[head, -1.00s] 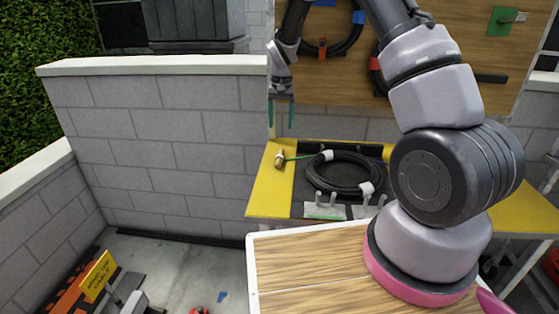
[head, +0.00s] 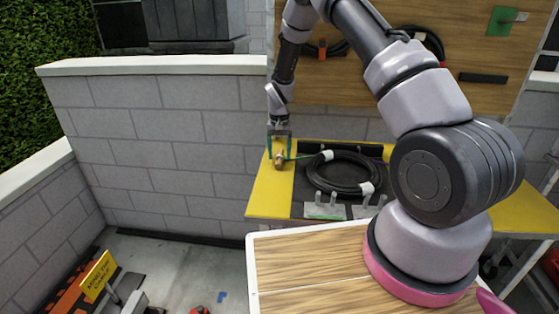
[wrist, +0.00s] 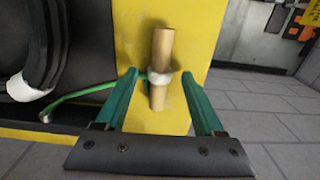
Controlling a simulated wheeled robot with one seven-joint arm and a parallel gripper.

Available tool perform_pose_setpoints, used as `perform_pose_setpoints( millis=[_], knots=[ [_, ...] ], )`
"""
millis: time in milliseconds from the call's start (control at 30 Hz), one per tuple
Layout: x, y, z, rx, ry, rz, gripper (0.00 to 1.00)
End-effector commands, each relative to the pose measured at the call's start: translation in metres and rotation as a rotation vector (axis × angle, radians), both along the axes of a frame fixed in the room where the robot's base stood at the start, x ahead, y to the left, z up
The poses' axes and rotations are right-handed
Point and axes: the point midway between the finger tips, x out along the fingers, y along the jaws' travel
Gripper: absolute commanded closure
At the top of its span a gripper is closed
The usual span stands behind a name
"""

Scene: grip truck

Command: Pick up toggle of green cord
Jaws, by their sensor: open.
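The toggle (wrist: 160,60) is a short tan wooden rod with a whitish wrap at its middle, lying on the yellow surface. It also shows in the head view (head: 279,160). The green cord (wrist: 85,93) runs from the wrap toward the black coiled cable (head: 341,172). My gripper (wrist: 165,100) has green fingers and is open. In the wrist view the fingers stand on either side of the toggle's near end, with gaps on both sides. In the head view my gripper (head: 279,150) is low at the toggle. Whether the fingers touch the surface cannot be told.
The coiled cable with white bands lies on a dark panel right of the toggle in the head view. Grey pegs (head: 334,200) stand in front of it. A grey block wall (head: 170,140) is to the left, and a wooden board (head: 460,60) rises behind.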

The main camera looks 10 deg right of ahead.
Motion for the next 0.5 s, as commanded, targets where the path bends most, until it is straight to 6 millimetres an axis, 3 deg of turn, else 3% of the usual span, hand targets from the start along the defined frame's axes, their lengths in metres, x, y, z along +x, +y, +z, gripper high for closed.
perform_pose_setpoints(
  millis=[233,267,400,433,500],
  knots=[
    [0.0001,0.0001,-0.0027,0.000,0.000,0.000,0.30],
    [0.0001,0.0001,-0.0026,0.000,0.000,0.000,0.38],
    [0.0000,0.0001,-0.0025,0.000,0.000,0.000,0.91],
    [0.0000,0.0001,-0.0025,0.000,0.000,0.000,1.00],
    [0.0001,0.0001,-0.0024,0.000,0.000,0.000,1.00]
  ],
)
